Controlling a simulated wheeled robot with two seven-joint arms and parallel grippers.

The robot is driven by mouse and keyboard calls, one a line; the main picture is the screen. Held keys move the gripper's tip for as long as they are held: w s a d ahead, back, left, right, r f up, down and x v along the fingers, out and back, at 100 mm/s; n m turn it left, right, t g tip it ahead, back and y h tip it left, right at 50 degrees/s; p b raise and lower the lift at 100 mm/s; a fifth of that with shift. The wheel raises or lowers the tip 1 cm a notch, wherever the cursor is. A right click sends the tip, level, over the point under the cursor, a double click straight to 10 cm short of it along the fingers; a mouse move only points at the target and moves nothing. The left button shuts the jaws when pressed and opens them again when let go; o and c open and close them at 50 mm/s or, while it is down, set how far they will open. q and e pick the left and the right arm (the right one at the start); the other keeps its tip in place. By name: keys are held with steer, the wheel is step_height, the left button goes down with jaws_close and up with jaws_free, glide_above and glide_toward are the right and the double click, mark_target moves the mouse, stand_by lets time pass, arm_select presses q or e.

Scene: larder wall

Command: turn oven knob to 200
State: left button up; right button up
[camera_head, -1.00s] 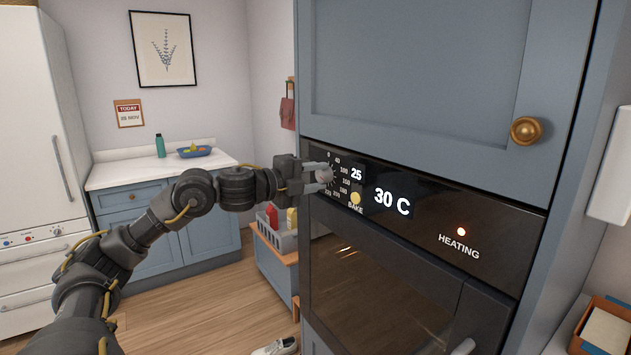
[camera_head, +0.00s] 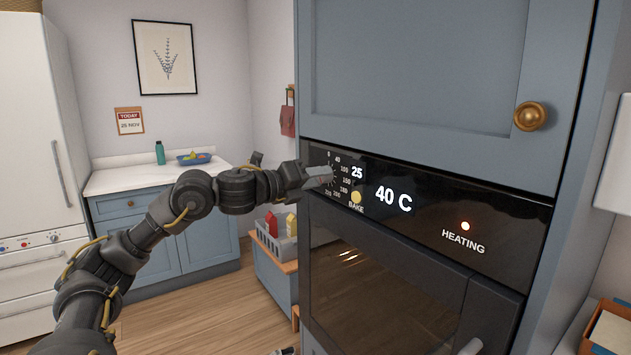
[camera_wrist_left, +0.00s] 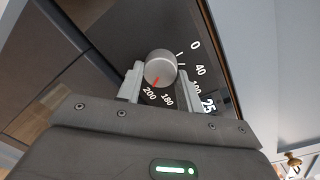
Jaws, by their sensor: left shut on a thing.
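The oven control panel (camera_head: 430,208) is black with a printed dial scale. The round grey oven knob (camera_wrist_left: 161,66) has a red pointer line, which in the left wrist view points at the 200 mark (camera_wrist_left: 149,93) or very close to it. My left gripper (camera_head: 324,176) is shut on the knob, one finger on each side of it, as the left wrist view (camera_wrist_left: 159,80) shows. In the head view the gripper mostly hides the knob. The large display (camera_head: 393,199) reads 40 C and a smaller one (camera_head: 357,172) reads 25. My right gripper is not in view.
A lit HEATING lamp (camera_head: 465,226) and a yellow BAKE button (camera_head: 356,197) are on the panel. The oven door (camera_head: 375,275) is below; a blue cabinet door (camera_head: 430,70) with a brass knob (camera_head: 530,116) is above. A grey crate (camera_head: 280,240) stands behind the oven's left edge.

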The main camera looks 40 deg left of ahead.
arm_select(q)
steer(key=shift+a+r, duration=0.1)
steer(key=shift+r, duration=0.1)
stand_by(0.4)
steer(key=o, duration=1)
steer(key=shift+w+f, duration=0.1)
steer(key=shift+f, duration=0.05)
